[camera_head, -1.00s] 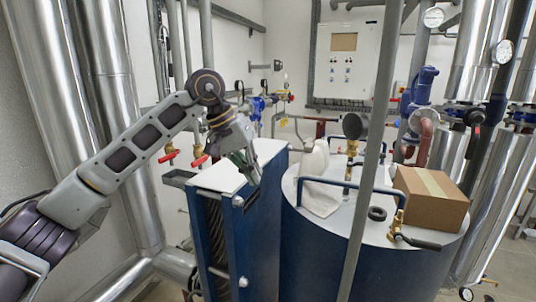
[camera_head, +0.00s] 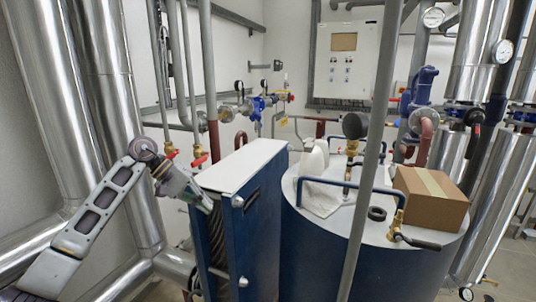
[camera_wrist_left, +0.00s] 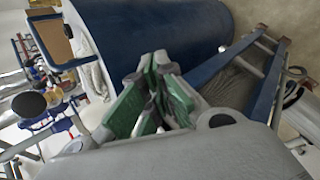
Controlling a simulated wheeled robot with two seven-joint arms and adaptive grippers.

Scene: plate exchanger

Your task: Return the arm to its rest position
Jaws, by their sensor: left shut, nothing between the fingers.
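My left arm comes in from the left in the head view. Its gripper (camera_head: 207,204) is shut and empty, beside the front left edge of the plate exchanger (camera_head: 262,215), a tall blue unit with a white top. I cannot tell whether the fingertips touch it. In the left wrist view the green and grey fingers (camera_wrist_left: 155,92) are together with nothing between them. The exchanger's blue frame (camera_wrist_left: 262,84) shows at the right there. My right gripper is not in view.
A blue tank (camera_head: 318,255) with a white top stands to the right, carrying a cardboard box (camera_head: 430,198), a white jug and a black ring. A grey vertical pole (camera_head: 370,150) stands in front. Large silver pipes (camera_head: 110,100) rise close behind my left arm.

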